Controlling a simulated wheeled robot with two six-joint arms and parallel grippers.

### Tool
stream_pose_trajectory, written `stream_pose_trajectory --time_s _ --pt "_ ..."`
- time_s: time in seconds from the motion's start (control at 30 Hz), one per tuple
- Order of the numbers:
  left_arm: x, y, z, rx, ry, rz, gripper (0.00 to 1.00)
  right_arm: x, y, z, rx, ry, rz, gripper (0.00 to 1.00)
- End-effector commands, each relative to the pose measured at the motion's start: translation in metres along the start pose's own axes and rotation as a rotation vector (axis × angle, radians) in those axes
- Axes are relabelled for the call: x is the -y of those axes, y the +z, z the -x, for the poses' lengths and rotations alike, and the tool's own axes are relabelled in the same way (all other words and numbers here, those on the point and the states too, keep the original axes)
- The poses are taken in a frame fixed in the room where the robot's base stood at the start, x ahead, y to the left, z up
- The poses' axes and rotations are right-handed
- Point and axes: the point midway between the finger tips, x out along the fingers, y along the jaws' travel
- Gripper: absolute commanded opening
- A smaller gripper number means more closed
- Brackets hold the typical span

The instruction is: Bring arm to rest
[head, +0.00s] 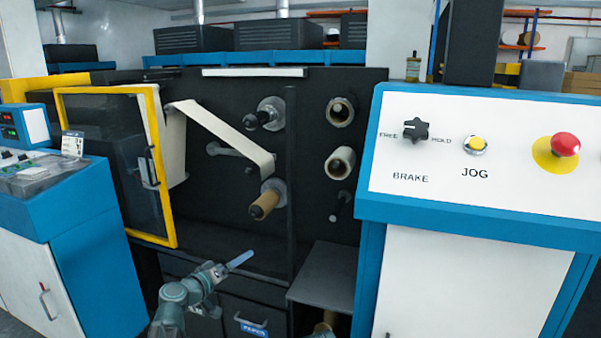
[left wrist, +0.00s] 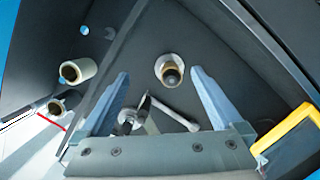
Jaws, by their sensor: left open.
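My left arm (head: 185,302) comes up from the bottom of the head view, in front of the dark laminating machine. Its gripper (head: 238,260) points up and to the right, below the spindles, with clear space between. In the left wrist view the gripper (left wrist: 162,100) has its two blue-grey fingers wide apart, with nothing between them. A brown core on a spindle (head: 264,205) sits above the gripper in the head view. A pale web (head: 228,136) runs from the left side down to near that core. My right gripper is not in view.
A yellow-framed door (head: 168,190) stands left of the spindles. Two rolls (head: 340,111) (head: 340,161) are at the right. A control panel (head: 500,140) with brake knob, jog button and red stop button fills the right. A grey shelf (head: 325,272) lies right of my gripper.

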Motion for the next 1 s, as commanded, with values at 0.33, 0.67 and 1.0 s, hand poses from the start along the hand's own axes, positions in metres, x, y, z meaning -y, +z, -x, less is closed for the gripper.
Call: stream_pose_trajectory --time_s 0.33,0.67,1.0 --pt "-0.014 0.114 0.018 0.390 -0.079 -0.088 1.00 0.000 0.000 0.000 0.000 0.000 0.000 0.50" --pt "0.020 0.236 0.117 0.927 -0.480 -0.181 1.00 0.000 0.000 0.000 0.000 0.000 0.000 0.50" --pt "0.021 0.272 0.183 1.158 -0.791 -0.287 1.00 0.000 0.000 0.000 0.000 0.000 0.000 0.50"
